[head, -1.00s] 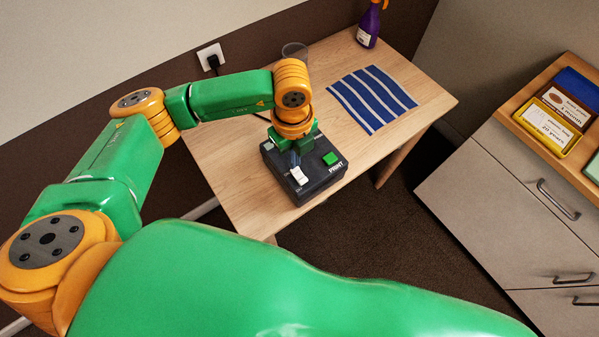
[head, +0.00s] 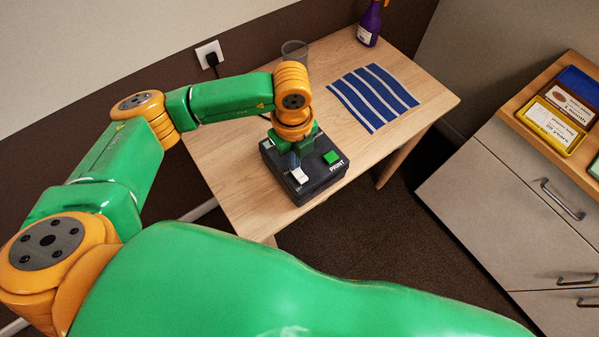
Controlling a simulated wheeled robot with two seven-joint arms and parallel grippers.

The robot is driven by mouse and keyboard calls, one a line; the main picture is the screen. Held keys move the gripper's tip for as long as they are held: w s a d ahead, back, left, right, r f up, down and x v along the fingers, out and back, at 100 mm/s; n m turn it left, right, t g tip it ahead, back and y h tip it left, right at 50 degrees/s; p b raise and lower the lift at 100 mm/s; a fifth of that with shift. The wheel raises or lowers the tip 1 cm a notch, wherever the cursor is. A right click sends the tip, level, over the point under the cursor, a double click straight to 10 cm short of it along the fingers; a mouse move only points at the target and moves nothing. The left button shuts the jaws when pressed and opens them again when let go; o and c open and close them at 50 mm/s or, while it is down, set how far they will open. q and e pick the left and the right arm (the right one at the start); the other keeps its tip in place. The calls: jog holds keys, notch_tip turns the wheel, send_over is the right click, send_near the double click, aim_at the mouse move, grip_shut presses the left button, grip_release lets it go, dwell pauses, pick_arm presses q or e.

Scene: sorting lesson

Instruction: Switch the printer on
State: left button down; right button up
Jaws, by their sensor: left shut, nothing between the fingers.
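The printer (head: 322,181) is a dark box on the wooden table, with a green button (head: 331,157) and the word PRINT on its top. A white rocker switch (head: 299,175) shows near its front left edge. My left gripper (head: 295,163) is shut and empty, pointing down over the printer's top, right behind the white switch. I cannot tell whether the fingertips touch the switch. The gripper and wrist hide part of the printer's top. My right gripper is not in view.
A blue-and-white striped cloth (head: 373,96) lies flat on the table (head: 238,161). A clear cup (head: 295,52) and a purple spray bottle (head: 369,24) stand at the back. A cabinet (head: 490,190) with boxes on top is at right. A plug (head: 211,58) sits in the wall socket.

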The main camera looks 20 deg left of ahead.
pick_arm(q)
jog(key=shift+f, duration=0.2)
notch_tip(320, 180, up, 8)
jog(key=p, duration=0.6)
dwell(0.4)
